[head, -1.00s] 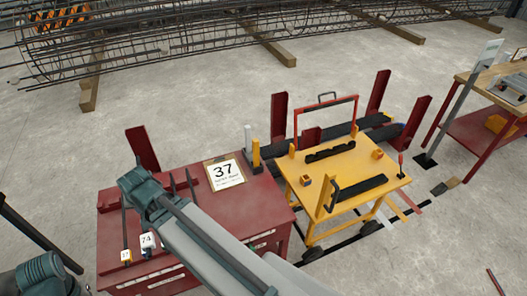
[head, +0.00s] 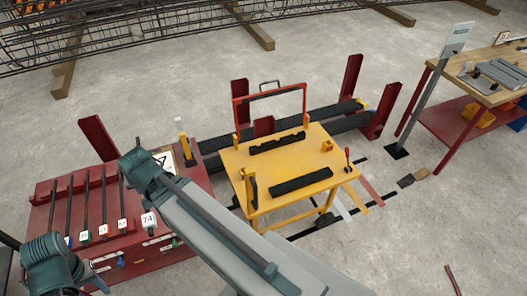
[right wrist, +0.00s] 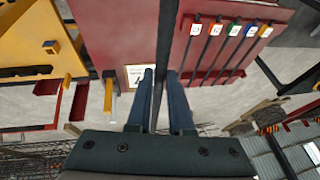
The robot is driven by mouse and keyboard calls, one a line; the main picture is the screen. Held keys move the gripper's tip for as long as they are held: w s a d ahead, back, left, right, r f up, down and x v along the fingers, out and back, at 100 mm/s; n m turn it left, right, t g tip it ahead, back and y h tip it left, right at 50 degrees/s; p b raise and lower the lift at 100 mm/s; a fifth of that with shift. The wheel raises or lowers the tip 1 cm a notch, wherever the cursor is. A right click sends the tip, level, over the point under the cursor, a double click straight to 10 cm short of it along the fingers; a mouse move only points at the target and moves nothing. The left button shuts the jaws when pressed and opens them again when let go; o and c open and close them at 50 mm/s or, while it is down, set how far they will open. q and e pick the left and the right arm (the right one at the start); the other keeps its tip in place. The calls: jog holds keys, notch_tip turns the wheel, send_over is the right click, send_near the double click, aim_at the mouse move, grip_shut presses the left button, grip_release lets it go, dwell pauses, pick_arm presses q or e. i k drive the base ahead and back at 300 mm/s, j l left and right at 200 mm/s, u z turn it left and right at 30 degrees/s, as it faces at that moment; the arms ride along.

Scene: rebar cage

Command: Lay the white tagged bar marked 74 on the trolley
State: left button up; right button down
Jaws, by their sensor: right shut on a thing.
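The white tag marked 74 (head: 148,219) hangs at the front right of the red bench in the head view. Its bar runs up behind my right arm, which hides most of it. In the right wrist view my right gripper (right wrist: 160,74) is shut on a dark bar (right wrist: 166,35) that runs lengthwise between the fingers; its tag is out of that view. The yellow trolley (head: 236,163) stands right of the bench, with two black notched supports (head: 301,180) on its top and no bar across them. My left gripper is outside the view; only part of that arm shows.
The red bench (head: 40,215) holds several other tagged bars (head: 103,200). A red hoop (head: 270,93) rises at the trolley's back, and a yellow post (head: 185,146) stands between bench and trolley. A wooden-topped workbench (head: 485,88) is at the right. Floor in front of the trolley is mostly clear.

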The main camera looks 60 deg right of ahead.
aim_at(268, 166)
jog(key=k+l, duration=0.15)
jog(key=l, duration=0.2)
jog(key=k+l, duration=0.15)
jog(key=l, duration=0.25)
jog(key=k+l, duration=0.1)
jog(key=l, duration=0.25)
jog(key=k+l, duration=0.15)
jog(key=l, duration=0.2)
jog(key=k+l, duration=0.15)
jog(key=l, duration=0.85)
jog(key=k+l, duration=0.1)
jog(key=l, duration=0.5)
